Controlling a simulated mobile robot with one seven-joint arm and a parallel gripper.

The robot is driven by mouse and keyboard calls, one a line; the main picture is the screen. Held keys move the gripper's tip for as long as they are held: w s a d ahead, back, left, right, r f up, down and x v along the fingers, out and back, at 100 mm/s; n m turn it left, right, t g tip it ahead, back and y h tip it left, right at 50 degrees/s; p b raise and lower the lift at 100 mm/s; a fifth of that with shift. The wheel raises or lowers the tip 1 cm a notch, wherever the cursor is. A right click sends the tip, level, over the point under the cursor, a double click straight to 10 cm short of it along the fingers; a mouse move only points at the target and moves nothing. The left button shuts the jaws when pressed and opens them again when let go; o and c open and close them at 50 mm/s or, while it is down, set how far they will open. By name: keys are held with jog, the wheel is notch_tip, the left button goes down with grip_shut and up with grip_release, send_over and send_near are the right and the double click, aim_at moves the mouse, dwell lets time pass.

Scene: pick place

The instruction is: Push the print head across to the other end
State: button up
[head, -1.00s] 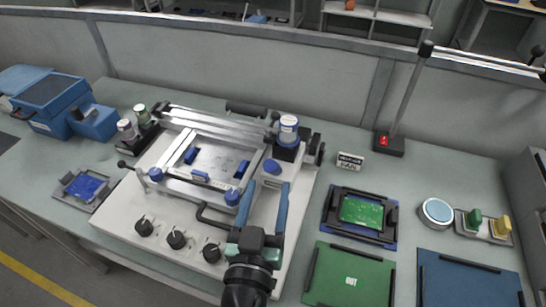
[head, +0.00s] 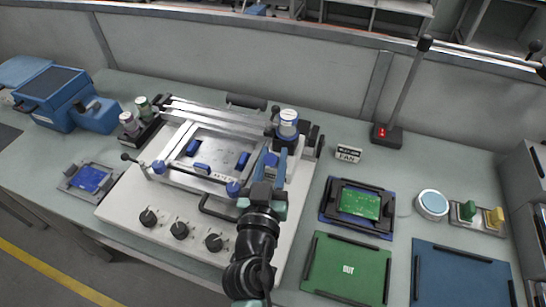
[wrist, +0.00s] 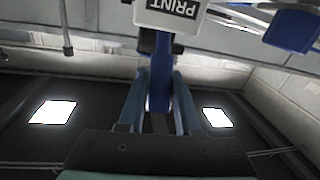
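The print head (head: 284,143) is at the right end of the silver rails on the white printer (head: 125,208). A white and blue canister (head: 288,122) stands on it. My gripper (head: 273,158) reaches in from the front at the print head's blue handle. In the wrist view my two blue-grey fingers (wrist: 160,88) lie close on both sides of the upright blue handle (wrist: 160,70) and appear to clamp it. A white label reading PRINT (wrist: 170,12) shows above the handle, upside down. My fingers partly hide the handle in the head view.
Blue clamps and a framed plate (head: 215,160) lie left of my gripper, with blue-knobbed posts along the front. Two small jars (head: 130,123) stand beyond the rails' left end.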

grip_shut()
dwell(1.1)
